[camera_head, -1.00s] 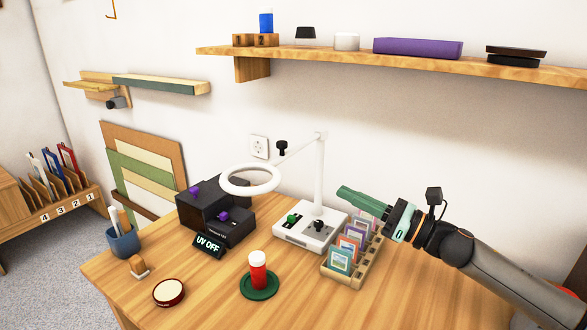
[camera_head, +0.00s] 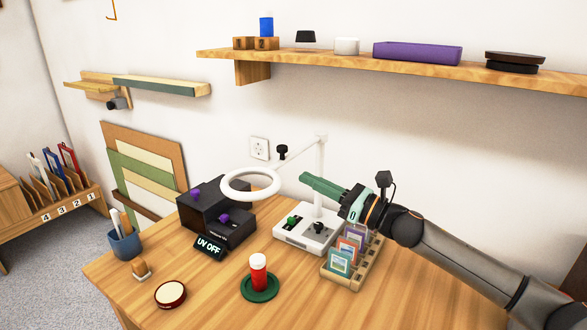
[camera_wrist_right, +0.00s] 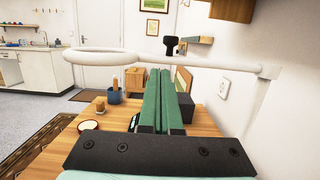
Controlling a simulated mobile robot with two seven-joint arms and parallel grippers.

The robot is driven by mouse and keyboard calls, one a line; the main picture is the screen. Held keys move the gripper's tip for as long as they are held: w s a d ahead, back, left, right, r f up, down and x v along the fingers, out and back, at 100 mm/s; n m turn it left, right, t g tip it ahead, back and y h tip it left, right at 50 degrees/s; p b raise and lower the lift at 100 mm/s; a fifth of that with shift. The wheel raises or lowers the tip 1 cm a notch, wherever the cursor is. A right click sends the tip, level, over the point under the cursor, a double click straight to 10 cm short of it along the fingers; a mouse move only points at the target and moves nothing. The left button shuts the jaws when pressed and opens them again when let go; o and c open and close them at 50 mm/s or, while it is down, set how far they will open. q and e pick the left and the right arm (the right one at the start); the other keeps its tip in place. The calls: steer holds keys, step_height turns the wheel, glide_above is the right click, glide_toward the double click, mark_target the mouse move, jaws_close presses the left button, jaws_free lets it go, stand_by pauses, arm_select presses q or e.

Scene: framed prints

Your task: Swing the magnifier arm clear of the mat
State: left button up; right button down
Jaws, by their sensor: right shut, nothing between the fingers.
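The magnifier has a white ring (camera_head: 250,184) on a white arm (camera_head: 300,150) that joins the top of an upright post (camera_head: 321,160). Its base (camera_head: 303,234) carries a green and a black knob. The ring hangs over the table beside a black box. A green round mat (camera_head: 260,288) lies in front, with a red and white bottle (camera_head: 258,270) on it. My right gripper (camera_head: 303,180) is shut and empty, pointing left across the post. In the wrist view its fingers (camera_wrist_right: 166,75) reach toward the magnifier arm (camera_wrist_right: 215,64); I cannot tell whether they touch. My left gripper is out of view.
A rack of small framed prints (camera_head: 348,262) stands below my right gripper. A black box (camera_head: 212,215) with purple knobs and a "UV OFF" sign (camera_head: 208,247) stands left of the magnifier base. A blue cup (camera_head: 125,243) is at the left. The front right of the table is clear.

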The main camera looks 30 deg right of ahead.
mark_target(281, 166)
steer(key=p+x, duration=0.1)
steer(key=x, duration=0.2)
steer(key=shift+r, duration=0.25)
steer(key=shift+x, duration=0.9)
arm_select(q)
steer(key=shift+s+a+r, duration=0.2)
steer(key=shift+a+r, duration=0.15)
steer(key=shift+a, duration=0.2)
arm_select(e)
steer(key=shift+f, duration=0.2)
steer(key=shift+a, duration=0.1)
